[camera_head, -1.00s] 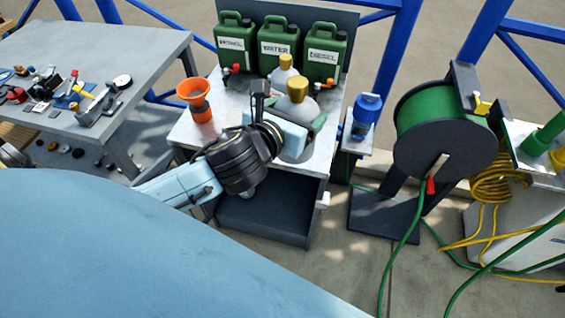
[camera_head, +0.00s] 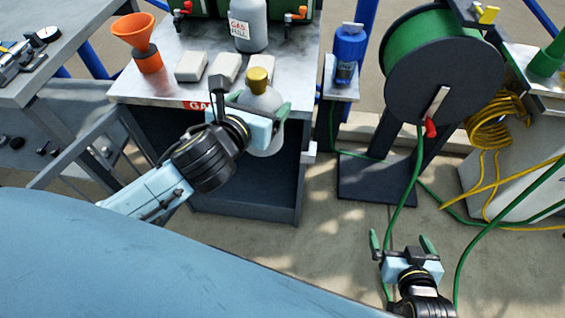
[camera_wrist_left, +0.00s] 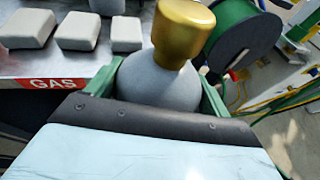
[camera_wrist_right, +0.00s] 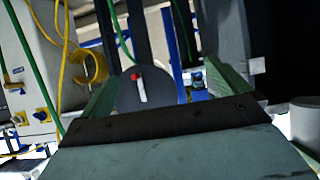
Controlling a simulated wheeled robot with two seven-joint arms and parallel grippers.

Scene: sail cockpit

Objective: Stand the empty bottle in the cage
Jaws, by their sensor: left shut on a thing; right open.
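A grey bottle (camera_head: 264,99) with a gold cap (camera_head: 258,76) is held upright by my left gripper (camera_head: 259,108), whose green fingers are shut around its sides. It hangs just in front of the bench's front edge. In the left wrist view the bottle (camera_wrist_left: 155,82) sits between the fingers, its lower part hidden. A second grey bottle (camera_head: 249,28), labelled GAS FULL, stands on the bench. Below the bench top is a dark open compartment (camera_head: 240,193); I cannot tell whether it is the cage. My right gripper (camera_head: 402,244) is open and empty over the floor.
The metal bench (camera_head: 175,90) has a red GAS label (camera_head: 198,104) at its front edge, several pale blocks and an orange funnel (camera_head: 136,38). A blue bottle (camera_head: 349,52) stands on a small side shelf. A hose reel (camera_head: 437,80) and hoses are right.

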